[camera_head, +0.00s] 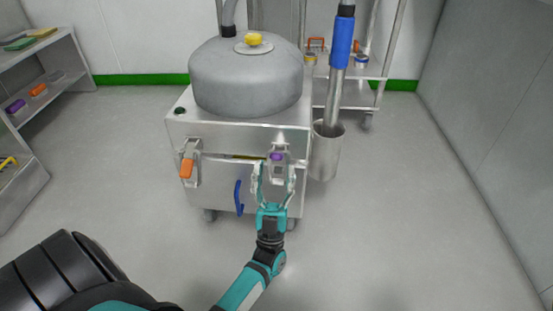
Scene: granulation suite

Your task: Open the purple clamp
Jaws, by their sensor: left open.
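The purple clamp (277,156) is a metal latch with a purple piece on the upper front of a steel cabinet (215,180), at the right. My left gripper (274,168) is in front of it, with its fingers open on either side of the clamp's lower part. I cannot tell whether the fingers touch it. The gripper partly hides the clamp's lower end. My right gripper is not in view.
An orange clamp (187,169) is on the cabinet's left front, and a blue handle (238,197) is below. A grey dome (245,85) tops the cabinet. A steel cylinder (325,155) stands at the right. Shelves (50,75) are at the left. The right floor is clear.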

